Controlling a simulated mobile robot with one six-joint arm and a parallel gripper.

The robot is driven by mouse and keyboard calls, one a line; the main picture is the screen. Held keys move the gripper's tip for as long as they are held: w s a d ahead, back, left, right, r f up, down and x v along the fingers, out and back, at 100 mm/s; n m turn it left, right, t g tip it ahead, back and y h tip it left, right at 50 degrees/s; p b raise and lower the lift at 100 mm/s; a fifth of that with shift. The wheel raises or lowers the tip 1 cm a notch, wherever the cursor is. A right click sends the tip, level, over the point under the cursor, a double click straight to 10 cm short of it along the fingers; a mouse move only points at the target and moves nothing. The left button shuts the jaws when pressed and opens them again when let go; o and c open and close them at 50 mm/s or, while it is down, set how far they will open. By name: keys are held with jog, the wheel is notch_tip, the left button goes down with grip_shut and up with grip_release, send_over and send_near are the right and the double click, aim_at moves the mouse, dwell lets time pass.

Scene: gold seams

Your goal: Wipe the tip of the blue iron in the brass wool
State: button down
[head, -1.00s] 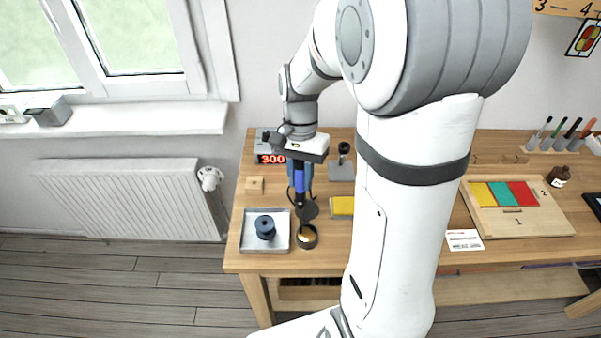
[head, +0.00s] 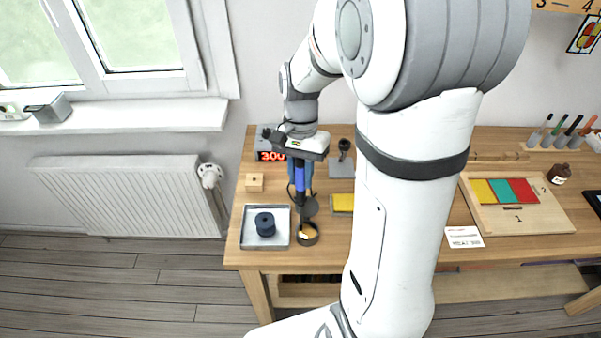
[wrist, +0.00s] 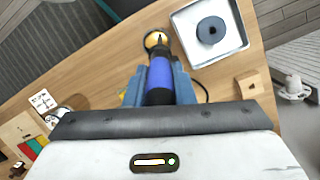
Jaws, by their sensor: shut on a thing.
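The blue iron (head: 300,181) is held tip down in my gripper (head: 300,172), which is shut on its handle. In the wrist view, my gripper (wrist: 159,92) closes on both sides of the blue iron (wrist: 161,73). The brass wool (head: 307,231) sits in a dark round pot near the table's front left. In the wrist view, the brass wool (wrist: 155,40) lies at the far end of the iron. The iron's tip reaches the pot's opening and overlaps the wool; how deep it sits is unclear.
A metal tray (head: 248,239) with a dark blue spool (head: 265,224) stands just left of the pot. A yellow sponge (head: 342,203) is to the right. A station showing 300 (head: 270,156) and a small wooden block (head: 254,182) are behind.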

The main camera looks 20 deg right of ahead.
jog(key=shift+f+b, duration=0.35)
jog(key=shift+f, duration=0.3)
dwell(1.2)
jog(key=shift+s+d, duration=0.2)
jog(key=shift+d, duration=0.35)
jog(key=shift+s+d, duration=0.15)
jog(key=shift+d, duration=0.4)
jog(key=shift+d+r, duration=0.1)
jog(key=shift+s+d, duration=0.2)
jog(key=shift+d, duration=0.2)
jog(key=shift+a, duration=0.15)
